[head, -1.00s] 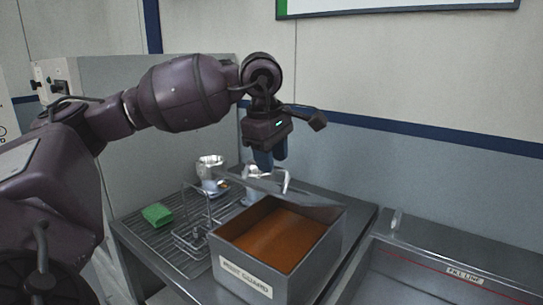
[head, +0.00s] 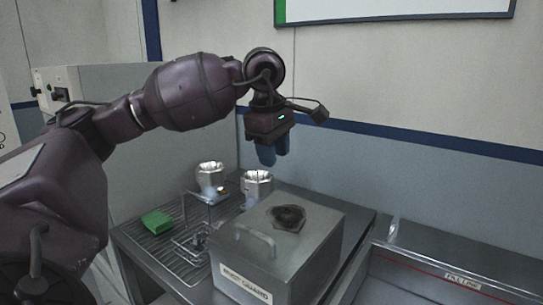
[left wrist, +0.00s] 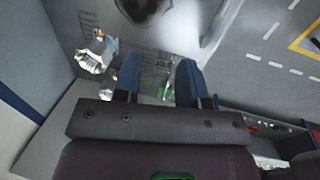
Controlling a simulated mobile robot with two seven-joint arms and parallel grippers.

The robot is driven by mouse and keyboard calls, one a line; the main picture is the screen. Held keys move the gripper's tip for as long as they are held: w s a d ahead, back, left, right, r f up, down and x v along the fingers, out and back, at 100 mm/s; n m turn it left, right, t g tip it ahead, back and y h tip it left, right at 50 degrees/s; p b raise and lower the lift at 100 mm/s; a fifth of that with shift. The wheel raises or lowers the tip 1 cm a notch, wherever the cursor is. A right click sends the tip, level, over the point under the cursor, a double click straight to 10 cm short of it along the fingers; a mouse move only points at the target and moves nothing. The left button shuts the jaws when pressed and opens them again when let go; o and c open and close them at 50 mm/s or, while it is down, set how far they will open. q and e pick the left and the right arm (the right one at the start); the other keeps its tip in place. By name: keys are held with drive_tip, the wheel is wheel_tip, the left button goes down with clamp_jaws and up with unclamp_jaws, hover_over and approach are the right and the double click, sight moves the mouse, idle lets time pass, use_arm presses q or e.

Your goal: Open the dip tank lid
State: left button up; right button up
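The dip tank (head: 316,268) is a grey metal box with a label on its front, on the bench at lower centre of the head view. Its lid (head: 318,224) lies flat over the top, closed, and hides the inside. A bar handle (head: 255,241) stands on the lid's left side. A dark, irregular patch (head: 287,217) is on the lid's top. My left gripper (head: 273,157) hangs above and behind the tank, clear of the lid and handle. In the left wrist view its blue fingers (left wrist: 158,82) are apart with nothing between them. My right gripper is not in view.
Two shiny metal housings (head: 210,178) (head: 256,187) stand behind and left of the tank. A wire rack (head: 190,243) and a green block (head: 156,221) are on the slatted drainboard. A metal basin (head: 440,270) lies to the right. A wall stands behind.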

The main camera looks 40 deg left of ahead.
use_arm(q)
wheel_tip(320, 180, up, 9)
drive_tip(key=w+p, duration=0.2)
drive_tip(key=p, duration=0.3)
drive_tip(key=shift+w+a+p, duration=0.15)
drive_tip(key=shift+w+p, duration=0.15)
drive_tip(key=shift+w, duration=0.1)
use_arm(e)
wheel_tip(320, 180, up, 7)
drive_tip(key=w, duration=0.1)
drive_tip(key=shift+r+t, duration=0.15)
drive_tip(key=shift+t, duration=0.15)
use_arm(q)
drive_tip(key=shift+r, duration=0.1)
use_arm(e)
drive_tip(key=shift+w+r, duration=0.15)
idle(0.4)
